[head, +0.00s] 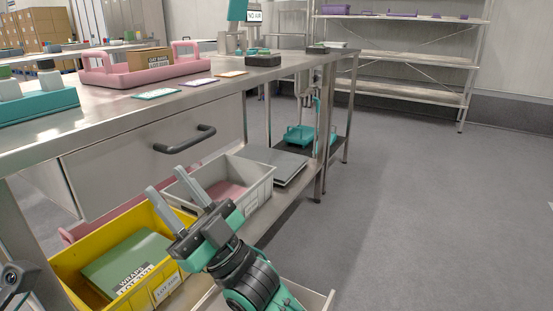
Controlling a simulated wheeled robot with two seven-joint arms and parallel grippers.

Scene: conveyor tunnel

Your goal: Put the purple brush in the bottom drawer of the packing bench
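My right gripper (169,181) reaches up from the bottom over the lower shelf of the steel packing bench (105,122). Its two grey fingers are apart with nothing between them. A grey drawer front (150,150) with a dark bar handle (185,140) sits under the worktop and looks shut. A pale open-topped edge (322,301) shows at the bottom behind my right arm; I cannot tell whether it is a drawer or a bin. I cannot make out a purple brush; small purple things (405,14) lie on the far rack, too small to tell. My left gripper is not clearly visible.
A yellow bin (66,264) with a green wraps box (130,262) and a grey bin (262,186) stand on the lower shelf near my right gripper. A pink tray (135,74) and teal holder (40,108) are on the worktop. The floor (430,200) at right is clear.

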